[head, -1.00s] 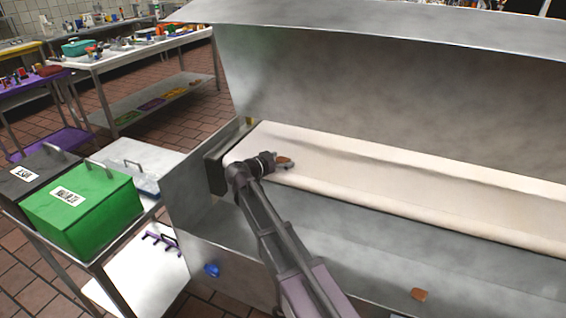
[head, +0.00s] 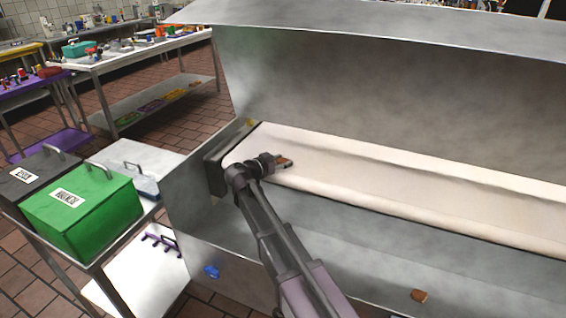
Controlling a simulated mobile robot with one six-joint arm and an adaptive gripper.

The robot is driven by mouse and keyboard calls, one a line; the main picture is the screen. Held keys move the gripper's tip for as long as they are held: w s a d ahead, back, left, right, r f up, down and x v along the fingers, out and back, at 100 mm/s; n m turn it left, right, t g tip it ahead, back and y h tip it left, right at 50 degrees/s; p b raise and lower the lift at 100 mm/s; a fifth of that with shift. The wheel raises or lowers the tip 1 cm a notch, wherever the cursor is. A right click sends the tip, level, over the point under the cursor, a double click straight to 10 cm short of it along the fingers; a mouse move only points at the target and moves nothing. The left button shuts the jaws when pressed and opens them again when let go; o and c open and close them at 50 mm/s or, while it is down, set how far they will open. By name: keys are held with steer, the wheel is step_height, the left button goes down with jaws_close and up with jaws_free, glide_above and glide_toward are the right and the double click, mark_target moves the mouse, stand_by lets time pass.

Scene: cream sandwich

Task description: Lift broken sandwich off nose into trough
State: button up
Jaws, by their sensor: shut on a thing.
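A small brown piece, seemingly the broken sandwich (head: 282,160), is at my gripper (head: 286,163) near the left end of the cream belt (head: 390,185). My gripper is shut on this piece, low over the belt; whether the piece still touches the belt cannot be told. The fingers hide part of it. The belt has a rounded front edge, seemingly the nose (head: 420,216). A grey metal channel, seemingly the trough (head: 400,236), runs along below that edge. My arm reaches across it from the front.
A metal hood (head: 380,85) rises behind and over the belt. A side wall (head: 190,185) closes the left end. A green box (head: 85,205) stands on a cart at the left. A small brown object (head: 418,295) and a blue one (head: 211,271) show at the machine's front.

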mark_target(282, 161)
steer(key=shift+r, duration=0.15)
step_height(282, 161, up, 3)
steer(key=p, duration=0.3)
steer(key=s+a+r+p, duration=0.1)
steer(key=s+a, duration=0.2)
steer(key=s, duration=0.4)
steer(key=s+a+p, duration=0.1)
steer(key=s+a, duration=0.2)
steer(key=s, duration=0.5)
steer(key=shift+r, duration=0.35)
steer(key=shift+r, duration=0.15)
step_height(282, 161, up, 10)
steer(key=p, duration=1)
steer(key=shift+f, duration=0.2)
stand_by(0.5)
